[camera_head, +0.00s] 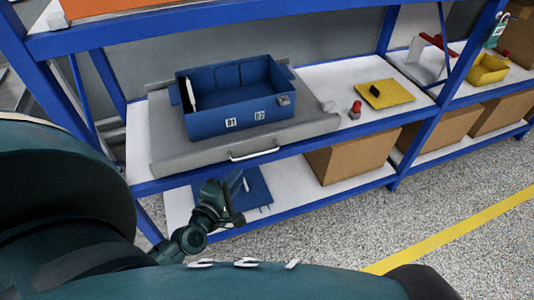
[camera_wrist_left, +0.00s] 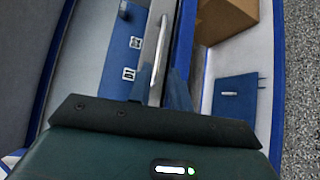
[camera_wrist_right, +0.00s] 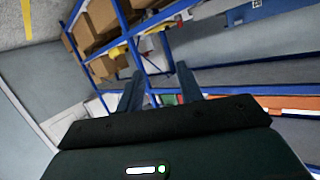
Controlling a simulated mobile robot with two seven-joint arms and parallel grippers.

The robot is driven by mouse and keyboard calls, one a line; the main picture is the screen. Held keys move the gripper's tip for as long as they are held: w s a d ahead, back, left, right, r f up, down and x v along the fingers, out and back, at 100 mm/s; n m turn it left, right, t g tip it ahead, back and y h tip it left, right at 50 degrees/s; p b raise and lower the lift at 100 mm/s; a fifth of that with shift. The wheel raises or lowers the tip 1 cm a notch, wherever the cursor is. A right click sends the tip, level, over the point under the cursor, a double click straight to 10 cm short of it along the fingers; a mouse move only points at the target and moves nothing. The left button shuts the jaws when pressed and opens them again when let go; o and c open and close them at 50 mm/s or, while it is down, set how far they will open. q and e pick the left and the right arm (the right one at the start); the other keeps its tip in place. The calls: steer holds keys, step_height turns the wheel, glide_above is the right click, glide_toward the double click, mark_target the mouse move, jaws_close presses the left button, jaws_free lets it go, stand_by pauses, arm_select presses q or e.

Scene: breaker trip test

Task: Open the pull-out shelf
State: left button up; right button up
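The grey pull-out shelf (camera_head: 180,150) lies on the rack's middle level, its front edge close above the blue front beam. A light bar handle (camera_head: 253,154) is on its front; it also shows in the left wrist view (camera_wrist_left: 158,55). A blue bin (camera_head: 240,110) labelled 01 and 02 stands on the shelf. My left gripper (camera_head: 238,190) is below and in front of the handle. In the left wrist view its fingers (camera_wrist_left: 158,88) are apart, with the handle ahead between them; contact cannot be told. My right gripper (camera_wrist_right: 158,85) is open and empty, away from the shelf.
A red-topped button (camera_head: 356,109) and a yellow plate (camera_head: 385,93) are right of the shelf. Below are a blue panel (camera_head: 255,188) and cardboard boxes (camera_head: 350,158). Blue posts (camera_head: 425,130) frame the rack. The floor in front is clear.

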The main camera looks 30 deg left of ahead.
mark_target(255, 156)
arm_select(q)
steer(key=w, duration=0.4)
steer(key=w+f, duration=0.1)
steer(key=w, duration=0.6)
steer(key=shift+w+a+f+b, duration=0.3)
steer(key=shift+w+a+b, duration=0.05)
steer(key=shift+b, duration=0.05)
steer(key=shift+c, duration=0.6)
jaws_close()
